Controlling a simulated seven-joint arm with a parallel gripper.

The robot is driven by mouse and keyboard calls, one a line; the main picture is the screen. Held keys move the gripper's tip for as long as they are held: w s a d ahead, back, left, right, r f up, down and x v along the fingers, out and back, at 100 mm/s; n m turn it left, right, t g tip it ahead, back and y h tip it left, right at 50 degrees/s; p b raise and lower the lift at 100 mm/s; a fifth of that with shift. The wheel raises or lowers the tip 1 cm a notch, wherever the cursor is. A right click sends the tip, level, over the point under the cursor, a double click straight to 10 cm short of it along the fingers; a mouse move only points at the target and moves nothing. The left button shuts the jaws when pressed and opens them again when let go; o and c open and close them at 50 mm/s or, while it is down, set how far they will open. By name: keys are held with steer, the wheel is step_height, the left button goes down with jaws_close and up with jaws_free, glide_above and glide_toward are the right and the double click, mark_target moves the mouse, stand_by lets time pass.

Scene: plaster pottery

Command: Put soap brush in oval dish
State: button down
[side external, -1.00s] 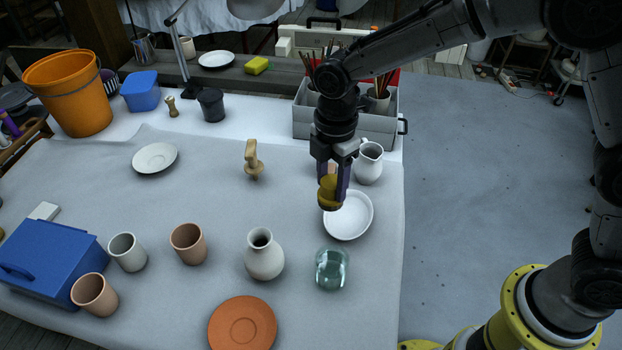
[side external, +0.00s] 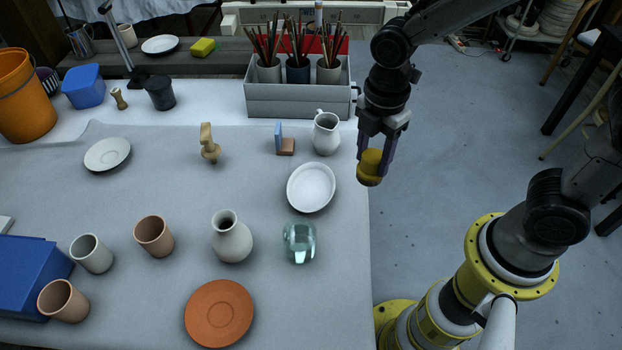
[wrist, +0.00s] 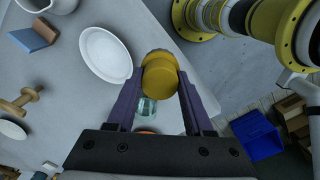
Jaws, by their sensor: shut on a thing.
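My gripper (side external: 373,165) is shut on a stubby yellow-capped piece, which I take to be the soap brush (side external: 369,169). Its round yellow top and greyish far end show between the fingers in the wrist view (wrist: 160,78). The gripper points down and holds it in the air, in the picture to the right of the white oval dish (side external: 311,188), near the table's right edge. The dish looks empty and also shows in the wrist view (wrist: 105,54), to the left of the fingers.
A white pitcher (side external: 326,133) and a blue-and-brown block (side external: 285,143) stand behind the dish. A glass jar (side external: 300,243) and a pale vase (side external: 231,238) are in front. A grey box of brushes (side external: 299,100) is at the back. Floor lies open to the right.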

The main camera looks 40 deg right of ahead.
steer(key=w+a+f, duration=0.1)
steer(key=w+f, duration=0.2)
steer(key=w, duration=0.1)
steer(key=w+a+f, duration=0.1)
steer(key=w+f, duration=0.2)
steer(key=w, duration=0.1)
steer(key=w+a+f, duration=0.1)
steer(key=w+f, duration=0.2)
steer(key=w, duration=0.1)
steer(key=shift+w+a+f, duration=0.2)
steer(key=shift+a+f, duration=0.05)
steer(key=shift+a, duration=0.15)
steer(key=shift+f, duration=1.55)
steer(key=shift+f, duration=0.1)
steer(key=shift+c, duration=1.4)
jaws_free()
step_height(320, 180, up, 12)
steer(key=shift+r, duration=0.2)
